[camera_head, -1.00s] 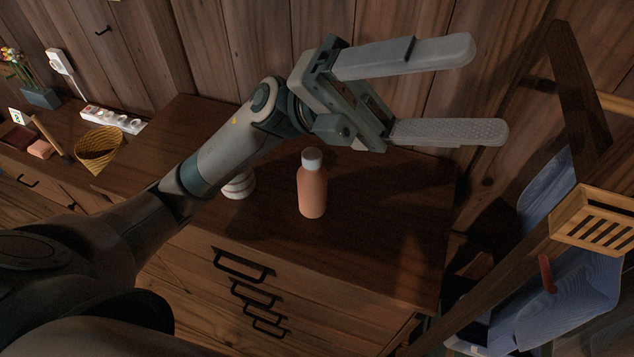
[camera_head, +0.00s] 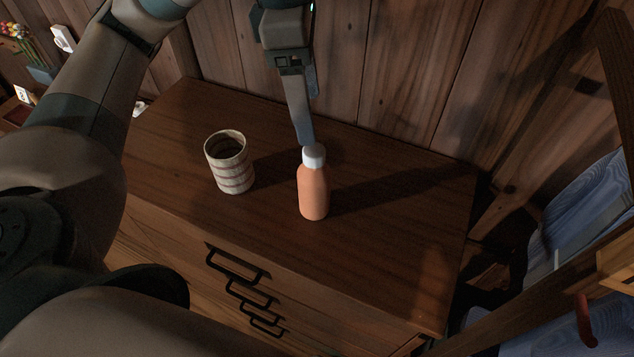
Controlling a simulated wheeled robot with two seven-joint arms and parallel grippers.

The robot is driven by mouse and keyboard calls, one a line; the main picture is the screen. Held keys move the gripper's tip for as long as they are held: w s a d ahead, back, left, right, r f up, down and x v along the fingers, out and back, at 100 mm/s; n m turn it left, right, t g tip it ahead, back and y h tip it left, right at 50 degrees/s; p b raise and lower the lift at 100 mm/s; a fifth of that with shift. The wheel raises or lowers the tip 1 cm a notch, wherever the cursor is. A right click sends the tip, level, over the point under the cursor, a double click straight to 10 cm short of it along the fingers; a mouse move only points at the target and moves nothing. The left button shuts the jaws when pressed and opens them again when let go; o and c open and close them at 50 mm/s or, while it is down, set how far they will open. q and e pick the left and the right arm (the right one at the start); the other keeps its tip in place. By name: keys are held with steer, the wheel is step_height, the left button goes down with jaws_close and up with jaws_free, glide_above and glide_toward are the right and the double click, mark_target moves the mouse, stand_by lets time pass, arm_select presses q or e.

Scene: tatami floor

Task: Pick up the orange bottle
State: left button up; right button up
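The orange bottle (camera_head: 313,190) with a pale grey cap stands upright on the dark wooden cabinet top (camera_head: 400,235). My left gripper (camera_head: 308,118) points down from the top of the picture, behind and above the bottle. I see it nearly edge-on: the near finger covers most of the far one, whose tip shows higher up, so the fingers are apart and empty. The near fingertip overlaps the picture just above the cap; I cannot tell whether it touches. My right gripper is not in view.
A striped beige cup (camera_head: 230,163) stands left of the bottle. A plank wall (camera_head: 400,70) rises behind the cabinet. The cabinet front has black handles (camera_head: 238,264). The top right of the bottle is clear. Blue cloth (camera_head: 590,220) and wooden beams are at the right.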

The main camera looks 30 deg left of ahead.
mark_target(315, 153)
arm_select(q)
steer(key=shift+a, duration=0.1)
stand_by(0.3)
steer(key=shift+w+d+f+p, duration=0.15)
steer(key=shift+f+p, duration=0.35)
steer(key=shift+f, duration=1.5)
steer(key=shift+w+d+f+p, duration=0.1)
steer(key=shift+d+f+p, duration=0.3)
steer(key=shift+f, duration=1.65)
steer(key=shift+w+d+f+p, duration=0.1)
steer(key=shift+f+p, duration=0.55)
steer(key=shift+f, duration=1.35)
steer(key=shift+w+a+f+p, duration=0.1)
steer(key=shift+a+f+p, duration=0.05)
steer(key=shift+f+p, duration=0.35)
steer(key=shift+w+a+f+p, duration=0.1)
steer(key=shift+f+p, duration=0.25)
steer(key=shift+f, duration=0.1)
step_height(315, 153, down, 2)
steer(key=shift+p, duration=0.4)
steer(key=shift+w+d+f, duration=0.1)
steer(key=shift+w+f, duration=0.05)
steer(key=shift+f, duration=0.5)
